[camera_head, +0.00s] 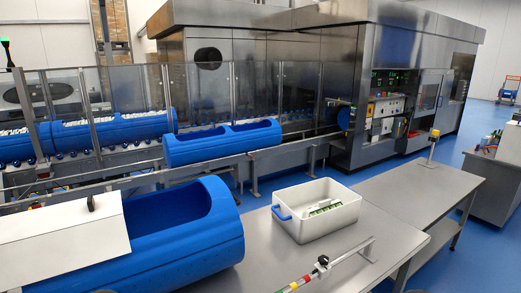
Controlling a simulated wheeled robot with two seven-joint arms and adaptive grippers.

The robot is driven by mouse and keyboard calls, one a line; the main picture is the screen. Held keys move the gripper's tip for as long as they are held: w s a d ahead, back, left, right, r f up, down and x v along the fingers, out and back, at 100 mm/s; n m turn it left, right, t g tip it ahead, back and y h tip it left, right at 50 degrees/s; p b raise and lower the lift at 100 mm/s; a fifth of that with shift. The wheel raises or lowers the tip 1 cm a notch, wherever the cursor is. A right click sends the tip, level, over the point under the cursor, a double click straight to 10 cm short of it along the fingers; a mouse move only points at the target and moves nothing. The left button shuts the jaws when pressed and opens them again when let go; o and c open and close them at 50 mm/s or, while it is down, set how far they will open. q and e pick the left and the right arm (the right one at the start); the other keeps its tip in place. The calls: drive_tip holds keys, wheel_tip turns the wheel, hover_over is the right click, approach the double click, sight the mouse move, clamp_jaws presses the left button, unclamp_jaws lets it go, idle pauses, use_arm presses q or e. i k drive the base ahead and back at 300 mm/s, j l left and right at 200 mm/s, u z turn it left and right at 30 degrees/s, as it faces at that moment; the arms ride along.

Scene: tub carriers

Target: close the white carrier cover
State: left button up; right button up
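The white carrier cover (68,245) is a flat white panel over the left part of a large blue tub carrier (195,249) in the left foreground. The carrier's left end is cut off by the picture edge. Neither of my grippers can be made out. Only small dark shapes show at the bottom edge, too little to identify.
A white bin with blue handles (328,224) holds small items on the grey table (262,270) right of the carrier. A striped rod with a clamp lies at the front. Behind are more blue carriers (222,144) on a conveyor, glass guards and a steel machine (260,75).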

sight(38, 244)
drive_tip(key=u, duration=1.55)
drive_tip(key=i+j+u, duration=0.1)
drive_tip(key=j+u, duration=0.25)
